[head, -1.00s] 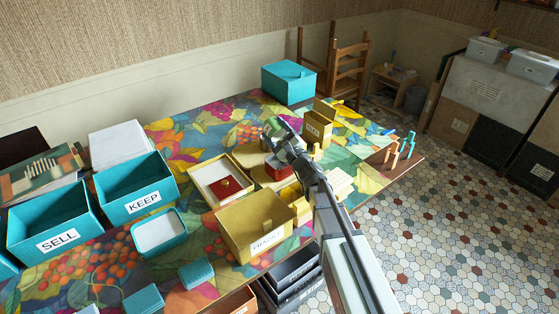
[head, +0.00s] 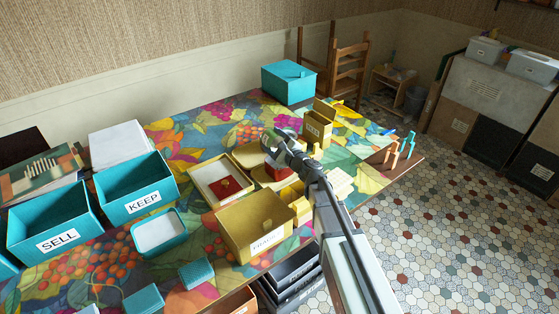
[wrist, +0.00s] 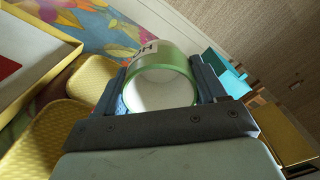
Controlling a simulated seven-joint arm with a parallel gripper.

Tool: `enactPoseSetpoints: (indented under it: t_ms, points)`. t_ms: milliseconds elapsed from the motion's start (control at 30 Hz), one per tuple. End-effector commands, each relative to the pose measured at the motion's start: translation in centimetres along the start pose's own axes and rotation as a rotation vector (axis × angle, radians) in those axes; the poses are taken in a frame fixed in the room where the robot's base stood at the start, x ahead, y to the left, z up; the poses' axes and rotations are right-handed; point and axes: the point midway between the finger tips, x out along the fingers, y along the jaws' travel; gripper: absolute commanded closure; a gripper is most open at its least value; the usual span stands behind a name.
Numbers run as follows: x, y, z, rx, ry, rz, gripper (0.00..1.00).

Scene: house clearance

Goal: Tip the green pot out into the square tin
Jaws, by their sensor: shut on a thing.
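The green pot (wrist: 163,80) has a pale inside and a white label with dark letters. In the wrist view it sits between the two fingers of my gripper (wrist: 160,90), which is shut on it. Its mouth faces the wrist camera; I see no contents in the part of the inside that shows. In the head view my gripper (head: 272,141) is above the table, and the pot is hard to make out there. A shallow square tin with a yellow rim (head: 205,200) and pale inside lies left of my gripper, holding a red piece with a gold knob.
A yellow open box marked FRAGILE (head: 262,244) stands at the front. A teal tray (head: 182,246) and the KEEP box (head: 155,207) are to the left. A small red thing (head: 277,173) lies under my gripper. A yellow box (head: 318,128) stands to the right.

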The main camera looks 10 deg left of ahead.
Motion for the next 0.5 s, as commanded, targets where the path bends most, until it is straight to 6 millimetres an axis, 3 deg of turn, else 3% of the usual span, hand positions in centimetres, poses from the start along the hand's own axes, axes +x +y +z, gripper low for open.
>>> enactPoseSetpoints:
  t_ms: [500]
  points:
    - [0.44, 0.32, -0.29, -0.001, 0.091, 0.093, 0.65]
